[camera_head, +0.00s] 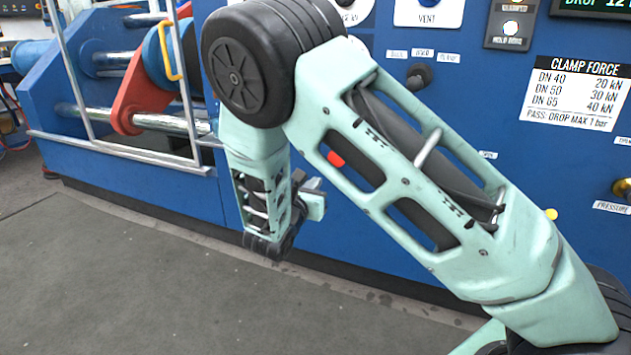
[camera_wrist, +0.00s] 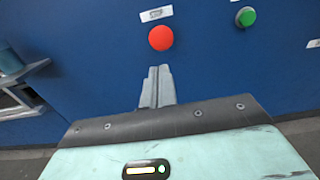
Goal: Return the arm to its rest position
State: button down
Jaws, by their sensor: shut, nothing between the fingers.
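My arm is folded in front of the blue machine panel (camera_head: 400,120), with its elbow high and its forearm hanging down in the head view. In the head view my gripper (camera_head: 316,184) shows only in part beside the forearm. In the wrist view my gripper (camera_wrist: 157,72) has its two fingers together, with nothing between them. The fingertips point at the blue panel just below a red button (camera_wrist: 161,38). I see no contact with the button or the panel.
A green button (camera_wrist: 245,17) is right of the red one. A metal guard frame (camera_head: 130,146) and a red lever (camera_head: 140,95) are at the left. A black knob (camera_head: 418,76) sticks out of the panel. The grey floor (camera_head: 150,290) in front is clear.

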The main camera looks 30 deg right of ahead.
dwell(0.3)
jog(key=s+a+r+m+g+y+p, duration=0.1)
jog(key=s+a+m+g+y+p, duration=0.1)
jog(key=s+m+g, duration=0.45)
jog(key=s+a+r+m+g+y+p, duration=0.1)
jog(key=s+a+m+g+y+p, duration=0.15)
jog(key=s, duration=0.75)
jog(key=s+a+r+m+g+y+p, duration=0.1)
jog(key=s+a+r+m+y+p, duration=0.1)
jog(key=s+a+r+m+y, duration=0.45)
jog(key=s+a+r+m+g+y+p, duration=0.1)
jog(key=s+a+r+m+y, duration=0.15)
jog(key=s+a, duration=0.7)
notch_tip(320, 180, up, 37)
jog(key=s+y+p, duration=0.1)
jog(key=s+p, duration=0.1)
jog(key=p, duration=3.6)
jog(key=shift+s+d+r, duration=0.2)
jog(key=shift+s+d, duration=0.1)
jog(key=shift+d, duration=0.1)
jog(key=shift+d, duration=0.15)
